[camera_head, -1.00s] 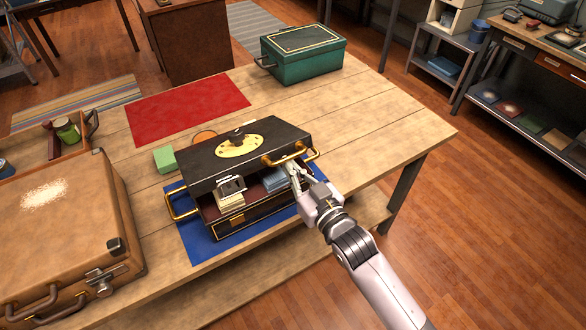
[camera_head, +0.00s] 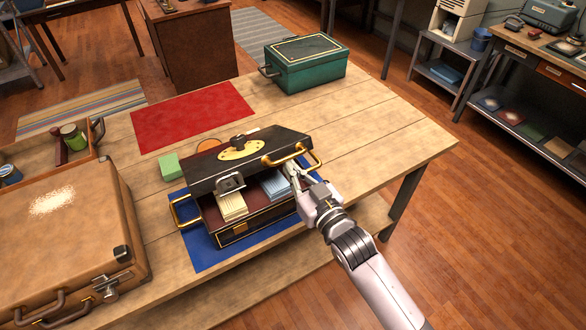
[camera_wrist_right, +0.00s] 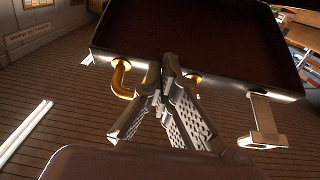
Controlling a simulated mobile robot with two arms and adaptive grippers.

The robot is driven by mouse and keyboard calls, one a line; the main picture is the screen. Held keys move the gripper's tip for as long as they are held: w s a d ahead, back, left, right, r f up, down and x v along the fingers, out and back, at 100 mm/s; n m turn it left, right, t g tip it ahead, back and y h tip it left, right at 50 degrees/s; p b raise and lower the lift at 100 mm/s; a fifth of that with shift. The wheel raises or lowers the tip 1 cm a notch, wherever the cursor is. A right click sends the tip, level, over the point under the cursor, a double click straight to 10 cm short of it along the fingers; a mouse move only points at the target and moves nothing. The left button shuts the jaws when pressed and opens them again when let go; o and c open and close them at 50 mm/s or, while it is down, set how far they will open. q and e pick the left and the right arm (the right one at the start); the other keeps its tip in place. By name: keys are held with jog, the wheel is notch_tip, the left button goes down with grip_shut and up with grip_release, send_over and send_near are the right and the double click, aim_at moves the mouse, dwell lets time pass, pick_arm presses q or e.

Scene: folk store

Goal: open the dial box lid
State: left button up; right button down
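The black dial box (camera_head: 262,222) stands on a blue mat on the wooden table. Its lid (camera_head: 207,172) is tilted partly open, with the dial (camera_head: 241,140) on a gold plate on top. A metal latch (camera_head: 230,184) hangs from the lid's front edge. My right gripper (camera_head: 291,172) is at the lid's front right, by a gold handle (camera_head: 283,156). In the right wrist view the fingers (camera_wrist_right: 163,75) are closed together between the ends of the gold handle (camera_wrist_right: 122,78), under the lid's dark inside (camera_wrist_right: 195,35). My left gripper is not in view.
Paper bundles (camera_head: 231,206) and blue bundles (camera_head: 274,184) lie in the box. A brown suitcase (camera_head: 60,235) stands close on the left, a green block (camera_head: 170,166) behind the box's left. A green box (camera_head: 305,65) is farther back. The table's right side is clear.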

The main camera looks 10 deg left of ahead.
jog(key=shift+w+a+r+p, duration=0.25)
jog(key=shift+r+p, duration=0.2)
jog(key=shift+r, duration=0.15)
jog(key=shift+w+a+r+p, duration=0.1)
jog(key=shift+w+r+p, duration=0.1)
jog(key=shift+r+p, duration=0.3)
jog(key=shift+r, duration=0.1)
